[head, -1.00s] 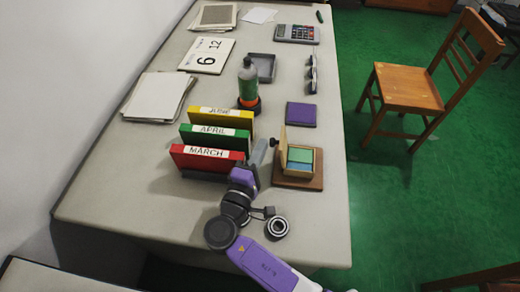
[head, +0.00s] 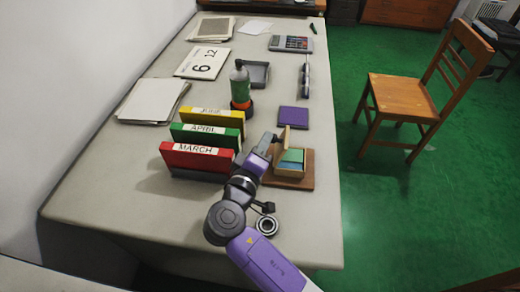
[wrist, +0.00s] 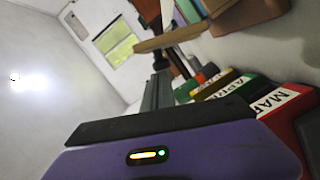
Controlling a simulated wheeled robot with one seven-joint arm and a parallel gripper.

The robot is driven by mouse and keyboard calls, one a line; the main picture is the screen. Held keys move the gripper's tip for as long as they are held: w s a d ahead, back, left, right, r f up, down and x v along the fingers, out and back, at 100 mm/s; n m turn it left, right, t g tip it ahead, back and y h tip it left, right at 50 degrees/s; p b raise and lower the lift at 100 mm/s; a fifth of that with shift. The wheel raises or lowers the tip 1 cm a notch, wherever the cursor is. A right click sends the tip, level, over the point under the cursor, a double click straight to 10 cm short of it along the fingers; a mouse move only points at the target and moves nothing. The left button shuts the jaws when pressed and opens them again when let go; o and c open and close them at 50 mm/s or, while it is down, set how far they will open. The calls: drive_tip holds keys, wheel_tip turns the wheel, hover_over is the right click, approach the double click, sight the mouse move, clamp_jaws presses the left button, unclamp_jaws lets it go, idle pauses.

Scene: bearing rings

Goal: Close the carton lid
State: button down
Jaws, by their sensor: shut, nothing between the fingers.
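The carton (head: 287,173) is a small tan box on a brown wooden board, with green and blue contents showing inside. Its lid (head: 286,137) stands up from the side near my arm, so the carton is open. My gripper (head: 272,141) is shut and empty, just left of the lid at about its height. I cannot tell whether they touch. In the wrist view, my gripper's fingers (wrist: 155,92) point away from the camera, and the lid (wrist: 172,39) appears as a tan strip just beyond them.
Red (head: 195,158), green (head: 203,138) and yellow (head: 218,118) month binders stand close left of my gripper. A bottle (head: 241,90) stands behind them. A purple pad (head: 293,117) lies beyond the carton. A dark ring (head: 267,226) lies near my arm.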

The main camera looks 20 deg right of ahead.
sight(276, 157)
drive_tip(key=s+d+m+b, duration=0.1)
drive_tip(key=d+m+b, duration=0.1)
drive_tip(key=m, duration=0.1)
drive_tip(key=shift+s+d+y, duration=0.3)
drive_tip(key=shift+s+y, duration=0.1)
drive_tip(key=m, duration=0.1)
drive_tip(key=s+d+m+b, duration=0.1)
drive_tip(key=d+m+y+b, duration=0.1)
drive_tip(key=shift+s+d+f, duration=0.15)
drive_tip(key=shift+s+f, duration=0.05)
drive_tip(key=shift+s, duration=0.05)
drive_tip(key=m+b, duration=0.1)
drive_tip(key=s+d+f+m+b, duration=0.1)
drive_tip(key=shift+d+m+y+b, duration=0.3)
drive_tip(key=shift+y+b, duration=0.1)
drive_tip(key=shift+s+d+f+m+t+y+b, duration=0.3)
drive_tip(key=shift+d+f+m+b, duration=0.2)
drive_tip(key=shift+m+b, duration=0.4)
drive_tip(key=shift+s+d+f+m+t+y+b, duration=0.2)
drive_tip(key=shift+s+d+f+m+b, duration=0.25)
drive_tip(key=shift+m+b, duration=0.4)
drive_tip(key=shift+r, duration=0.1)
